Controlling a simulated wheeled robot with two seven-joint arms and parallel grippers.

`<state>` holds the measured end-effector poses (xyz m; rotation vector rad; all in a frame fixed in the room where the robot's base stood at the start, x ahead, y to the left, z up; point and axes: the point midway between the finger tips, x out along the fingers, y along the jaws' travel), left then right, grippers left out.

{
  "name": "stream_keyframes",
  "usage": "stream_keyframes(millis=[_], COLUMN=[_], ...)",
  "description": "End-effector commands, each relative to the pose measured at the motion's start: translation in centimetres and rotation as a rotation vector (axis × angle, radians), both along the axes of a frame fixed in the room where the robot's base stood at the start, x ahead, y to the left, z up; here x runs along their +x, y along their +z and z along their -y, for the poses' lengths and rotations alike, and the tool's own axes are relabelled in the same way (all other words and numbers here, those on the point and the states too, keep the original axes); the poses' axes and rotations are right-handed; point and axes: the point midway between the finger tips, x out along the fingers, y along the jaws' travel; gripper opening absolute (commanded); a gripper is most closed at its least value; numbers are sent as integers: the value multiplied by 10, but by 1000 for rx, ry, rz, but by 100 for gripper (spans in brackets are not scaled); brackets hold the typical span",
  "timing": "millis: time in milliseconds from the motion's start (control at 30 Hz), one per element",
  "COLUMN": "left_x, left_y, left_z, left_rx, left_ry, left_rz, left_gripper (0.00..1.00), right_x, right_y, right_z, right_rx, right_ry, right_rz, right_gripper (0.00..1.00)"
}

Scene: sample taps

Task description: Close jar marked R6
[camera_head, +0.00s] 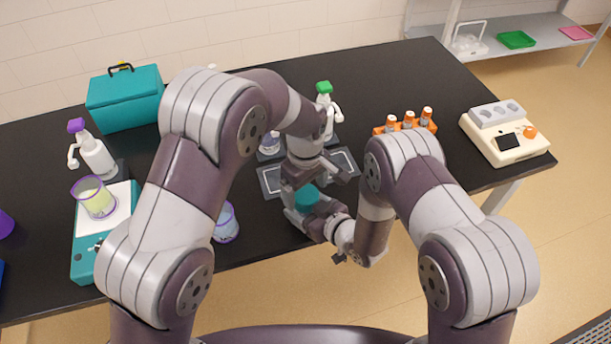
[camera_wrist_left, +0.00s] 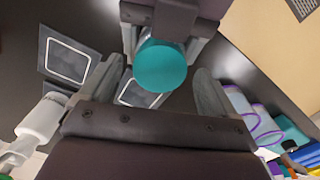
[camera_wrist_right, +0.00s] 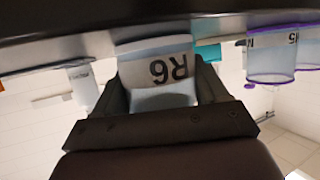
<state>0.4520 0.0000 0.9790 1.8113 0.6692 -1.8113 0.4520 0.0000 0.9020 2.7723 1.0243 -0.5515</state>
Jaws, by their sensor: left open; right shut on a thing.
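The jar marked R6 (camera_wrist_right: 158,75) is held in my right gripper (camera_head: 303,206), near the table's front edge. My left gripper (camera_head: 301,182) is open just above the jar. In the left wrist view its fingers (camera_wrist_left: 160,84) stand apart on either side of the lid, with a visible gap.
Grey marked mats (camera_head: 343,162) lie behind the grippers. A purple-rimmed jar (camera_head: 226,224) stands to the left. A teal scale (camera_head: 88,250) carries a purple-rimmed beaker (camera_head: 97,201). An orange rack (camera_head: 408,122) and a cream device (camera_head: 505,140) stand to the right.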

Motion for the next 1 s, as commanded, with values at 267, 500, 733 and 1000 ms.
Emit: stream_keyframes(millis=[267,500,733,1000], left_x=[0,0,0,0], left_y=[-8,-8,-8,-8], left_z=[0,0,0,0], left_rx=[-1,-1,-1,0], left_ry=[0,0,-5,-485], left_rz=[1,1,1,1], left_gripper=[90,54,28,28], right_x=[0,0,0,0], right_y=[0,0,0,0], right_z=[0,0,0,0], right_rx=[0,0,0,-1], right_ry=[0,0,0,0], right_rz=[0,0,0,-1], right_gripper=[0,0,0,0])
